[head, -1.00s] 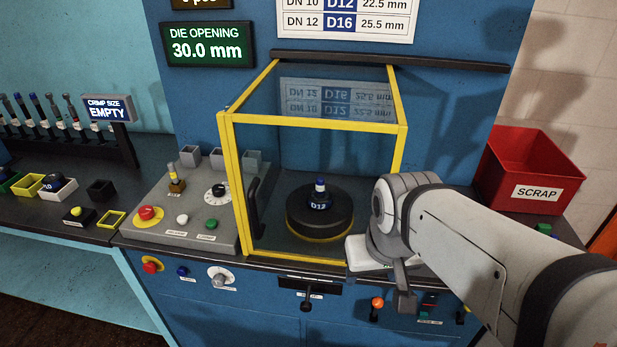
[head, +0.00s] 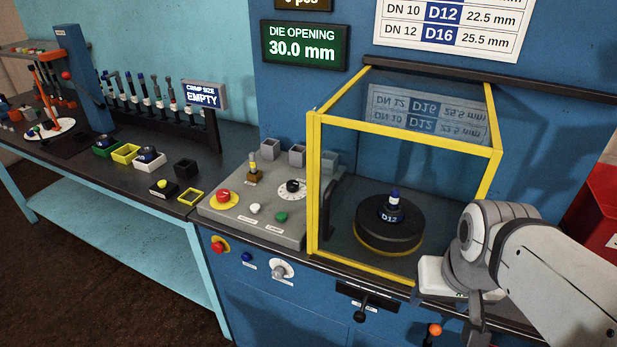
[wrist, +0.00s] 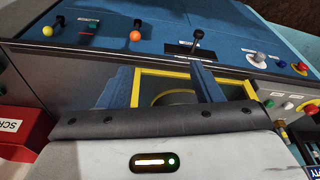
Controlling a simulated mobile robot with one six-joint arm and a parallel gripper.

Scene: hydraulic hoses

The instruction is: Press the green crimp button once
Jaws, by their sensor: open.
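The green crimp button (head: 281,216) is a small round cap on the sloped grey control panel (head: 240,226), left of the yellow-framed guard. It also shows small in the wrist view (wrist: 269,103), at the right. Nothing touches it. My gripper (wrist: 166,78) is open and empty in the wrist view, its two blue-grey fingers in front of the yellow frame.
The yellow-framed guard (head: 313,190) stands between my arm and the panel, around a black die marked D12 (head: 389,225). A white button (head: 255,208), red stop button (head: 222,196) and dial (head: 292,187) sit near the green one. A red scrap bin (head: 597,215) is at right.

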